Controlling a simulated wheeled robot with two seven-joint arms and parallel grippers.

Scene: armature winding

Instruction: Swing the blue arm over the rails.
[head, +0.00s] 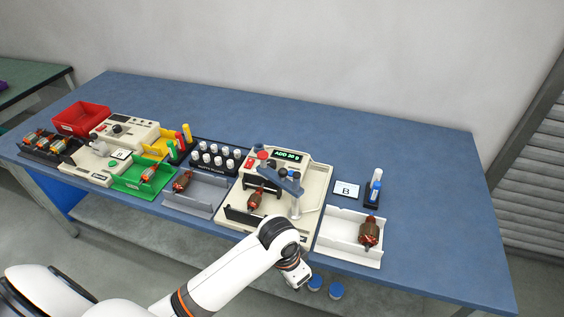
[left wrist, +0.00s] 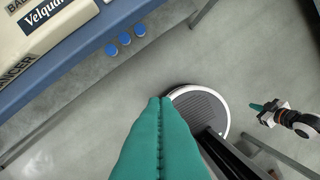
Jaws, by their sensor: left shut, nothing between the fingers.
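The cream balancing machine (head: 313,220) stands on the blue bench with a lit green display. Its blue arm (head: 285,182) slants from the post at the right towards the upper left, behind the front rail. A copper-red armature (head: 255,197) sits between the dark rails (head: 240,217); whether the blue arm lies over them is hard to tell. My left gripper (head: 303,284) is in front of the bench edge, below the machine and apart from it. Its teal fingers (left wrist: 160,102) are shut and empty over the floor. My right gripper (left wrist: 257,107) shows small in the left wrist view, its jaws unclear.
A white tray (head: 345,256) with an armature (head: 369,231) stands right of the machine; a grey tray (head: 200,206) is left. A card marked B (head: 347,190) lies behind the white tray. The back right bench is clear.

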